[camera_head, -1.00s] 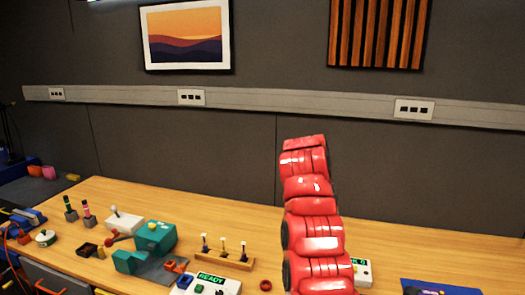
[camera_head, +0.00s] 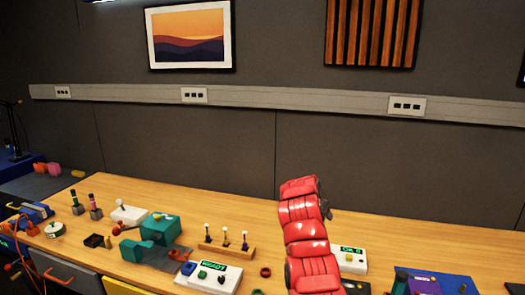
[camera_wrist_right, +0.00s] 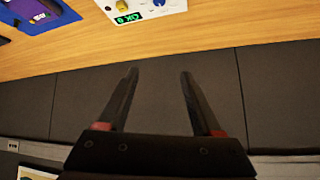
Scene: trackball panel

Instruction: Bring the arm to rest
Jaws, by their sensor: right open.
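My right arm (camera_head: 307,240) is a red segmented arm that rises from the bottom of the head view, in front of the table (camera_head: 390,235). In the right wrist view my right gripper (camera_wrist_right: 158,75) shows two dark fingers spread apart with nothing between them. Past its fingertips are the dark wall panels, with the table edge beyond. In the head view the gripper's jaws are not clearly visible. My left gripper is not in view.
A white panel with a green display (camera_head: 349,259) stands right of the arm; it also shows in the right wrist view (camera_wrist_right: 140,10). A blue panel (camera_head: 440,283) is farther right. A teal device (camera_head: 160,228), a peg rack (camera_head: 226,250) and a "READY" box (camera_head: 210,277) stand left of the arm.

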